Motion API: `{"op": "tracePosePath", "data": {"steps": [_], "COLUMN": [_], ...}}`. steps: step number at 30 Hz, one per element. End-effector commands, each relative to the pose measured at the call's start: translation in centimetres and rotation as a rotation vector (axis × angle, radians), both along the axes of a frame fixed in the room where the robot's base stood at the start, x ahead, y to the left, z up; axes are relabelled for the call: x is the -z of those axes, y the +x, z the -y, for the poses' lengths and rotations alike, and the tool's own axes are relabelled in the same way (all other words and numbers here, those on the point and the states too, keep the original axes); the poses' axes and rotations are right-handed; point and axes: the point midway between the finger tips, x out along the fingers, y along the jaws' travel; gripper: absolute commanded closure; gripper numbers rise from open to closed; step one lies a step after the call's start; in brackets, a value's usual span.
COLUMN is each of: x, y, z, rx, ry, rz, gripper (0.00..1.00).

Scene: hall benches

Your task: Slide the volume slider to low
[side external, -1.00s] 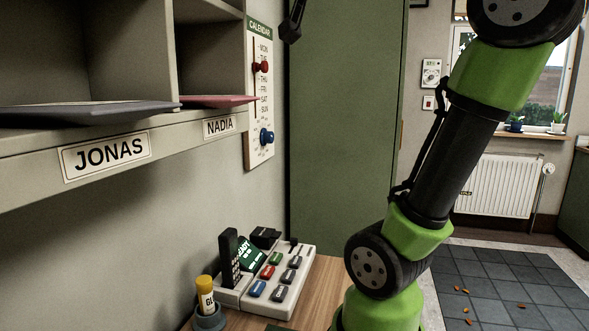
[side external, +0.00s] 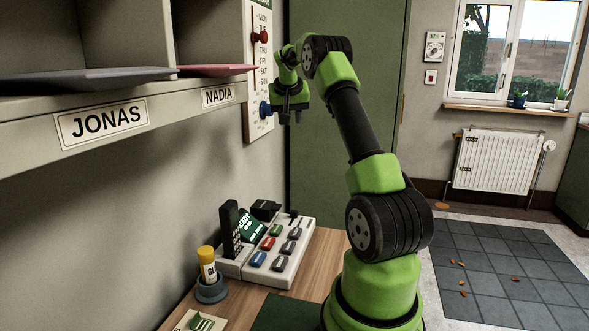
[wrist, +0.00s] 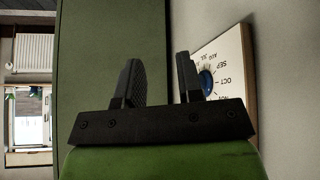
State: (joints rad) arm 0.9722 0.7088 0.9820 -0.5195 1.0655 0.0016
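A grey desk console (side external: 285,262) stands on the wooden bench, with coloured buttons, a dark handset (side external: 230,229) and a green screen. A small black slider knob (side external: 293,216) shows at its back right; its label is too small to read, so I cannot confirm it is the volume slider. The console is not in the wrist view.
The calendar board (side external: 258,100) has a red knob (side external: 260,37) and a blue knob (side external: 265,109) close to my gripper. Shelves (side external: 40,150) with folders overhang on the left. A yellow glue stick (side external: 207,263) stands in a round holder left of the console.

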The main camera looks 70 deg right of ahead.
Motion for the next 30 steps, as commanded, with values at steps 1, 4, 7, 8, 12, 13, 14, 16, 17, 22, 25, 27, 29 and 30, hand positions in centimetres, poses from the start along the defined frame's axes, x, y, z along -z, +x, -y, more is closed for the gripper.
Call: {"op": "tracePosePath", "data": {"steps": [1, 4, 7, 8, 12, 13, 14, 16, 17, 22, 25, 27, 29, 30], "x": [3.8, 9.3, 13.0, 13.8, 15.7, 16.0, 16.2, 17.0, 17.5, 20.7, 22.5, 23.6, 24.3, 24.7], "y": [-0.4, -1.2, -1.8, -1.9, -2.2, -2.2, -2.2, -2.3, -2.3, -2.3, -2.3, -2.3, -2.3, -2.3], "z": [0.1, -0.7, -1.8, -2.1, -2.8, -2.9, -2.9, -2.9, -3.0, -3.0, -3.0, -3.0, -2.9, -2.9], "rx": [0.074, 0.209, 0.309, 0.332, 0.389, 0.394, 0.395, 0.395, 0.395, 0.395, 0.395, 0.395, 0.395, 0.395], "ry": [0.120, 0.322, 0.467, 0.499, 0.579, 0.584, 0.587, 0.588, 0.589, 0.588, 0.586, 0.585, 0.584, 0.584], "rz": [-0.009, -0.017, -0.025, -0.027, -0.032, -0.033, -0.034, -0.036, -0.037, -0.038, -0.037, -0.036, -0.034, -0.034], "gripper": [0.66, 0.66, 0.66, 0.66, 0.66, 0.66, 0.66, 0.66, 0.66, 0.66, 0.66, 0.66, 0.66, 0.66]}}
